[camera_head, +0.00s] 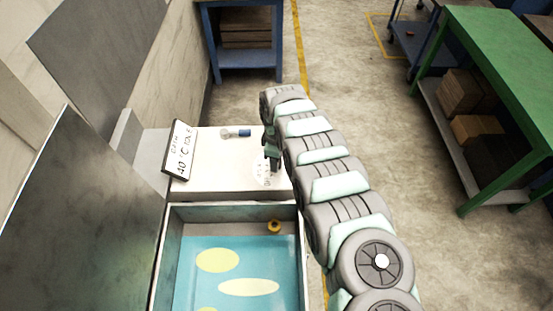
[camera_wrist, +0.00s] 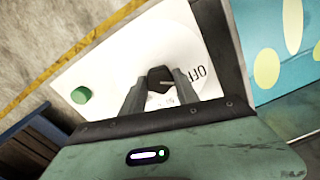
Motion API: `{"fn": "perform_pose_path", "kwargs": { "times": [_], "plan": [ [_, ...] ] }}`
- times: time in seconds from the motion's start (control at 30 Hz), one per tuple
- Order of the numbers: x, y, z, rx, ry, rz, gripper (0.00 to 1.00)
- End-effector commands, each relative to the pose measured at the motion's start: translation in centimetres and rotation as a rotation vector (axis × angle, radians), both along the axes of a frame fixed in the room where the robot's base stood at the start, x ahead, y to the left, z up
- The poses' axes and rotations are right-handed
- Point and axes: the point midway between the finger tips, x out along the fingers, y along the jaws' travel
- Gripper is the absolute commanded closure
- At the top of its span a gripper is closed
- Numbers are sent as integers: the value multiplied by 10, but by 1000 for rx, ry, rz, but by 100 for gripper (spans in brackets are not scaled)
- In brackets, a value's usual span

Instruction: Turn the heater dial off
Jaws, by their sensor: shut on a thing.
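The heater dial is a dark knob (camera_wrist: 160,78) on a round white plate with printed marks, among them "OFF" (camera_wrist: 200,72), in the wrist view. My gripper (camera_wrist: 160,88) is shut on the knob, with one finger on each side of it. A pale pointer line shows on the knob and does not point straight at "OFF". In the head view my gripper (camera_head: 271,158) is at the right end of the white panel, over the round white plate (camera_head: 264,175). The knob itself is hidden there by my gripper.
A green button (camera_wrist: 81,95) is on the same panel. A sign reading "40°C" (camera_head: 178,150) stands on the panel's left. A green table (camera_head: 505,50) stands right.

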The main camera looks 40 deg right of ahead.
Motion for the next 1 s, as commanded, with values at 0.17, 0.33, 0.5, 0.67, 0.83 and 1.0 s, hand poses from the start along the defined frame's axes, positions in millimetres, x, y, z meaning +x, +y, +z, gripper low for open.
{"fn": "perform_pose_path", "kwargs": {
  "times": [0.17, 0.33, 0.5, 0.67, 0.83, 1.0],
  "plan": [
    [0, 0, 1, 0, 0, 40, 100],
    [0, 0, 1, 0, 0, 52, 100],
    [0, 0, 0, -1, 1, 52, 100],
    [0, 0, 0, -1, 1, 52, 60],
    [0, 0, 0, 0, 0, 51, 46],
    [0, 0, 0, -1, 1, 50, 41]
  ]
}}
